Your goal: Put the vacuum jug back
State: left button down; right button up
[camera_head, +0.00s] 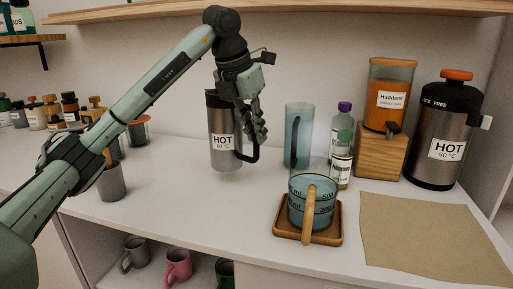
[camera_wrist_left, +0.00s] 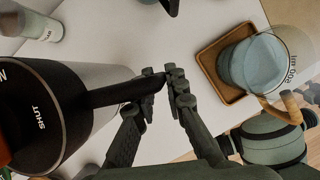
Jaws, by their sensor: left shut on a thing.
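The vacuum jug (camera_head: 225,118) is a steel cylinder with a black top, a black handle and a white "HOT" label. It stands upright over the back middle of the white counter; I cannot tell whether its base touches the surface. My left gripper (camera_head: 259,130) is shut on its handle, on the jug's right side. In the left wrist view the handle (camera_wrist_left: 112,92) runs between the fingers (camera_wrist_left: 167,82), and the black lid (camera_wrist_left: 42,115) reads "SHUT". My right gripper is not in view.
A blue pitcher (camera_head: 298,120) and bottles stand close right of the jug. A measuring jug (camera_head: 302,207) sits on a wooden tray (camera_head: 286,232) in front. A dispenser (camera_head: 390,100) on a wooden block (camera_head: 379,154), a large urn (camera_head: 441,120) and a bare tan mat (camera_head: 425,235) are at right.

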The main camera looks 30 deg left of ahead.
aim_at(257, 159)
pick_arm(q)
jog(key=shift+w+f, duration=0.4)
jog(key=shift+f, duration=1.75)
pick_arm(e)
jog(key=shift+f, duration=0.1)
pick_arm(q)
jog(key=shift+f, duration=0.15)
jog(key=c, duration=1.6)
grip_release()
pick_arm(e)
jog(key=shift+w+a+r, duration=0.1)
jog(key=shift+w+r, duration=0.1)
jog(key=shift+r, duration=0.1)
pick_arm(q)
jog(key=shift+o, duration=0.2)
jog(key=shift+s+r, duration=0.1)
jog(key=shift+r, duration=0.2)
jog(key=v, duration=1.1)
jog(key=shift+r+p, duration=0.25)
jog(key=shift+p, duration=0.1)
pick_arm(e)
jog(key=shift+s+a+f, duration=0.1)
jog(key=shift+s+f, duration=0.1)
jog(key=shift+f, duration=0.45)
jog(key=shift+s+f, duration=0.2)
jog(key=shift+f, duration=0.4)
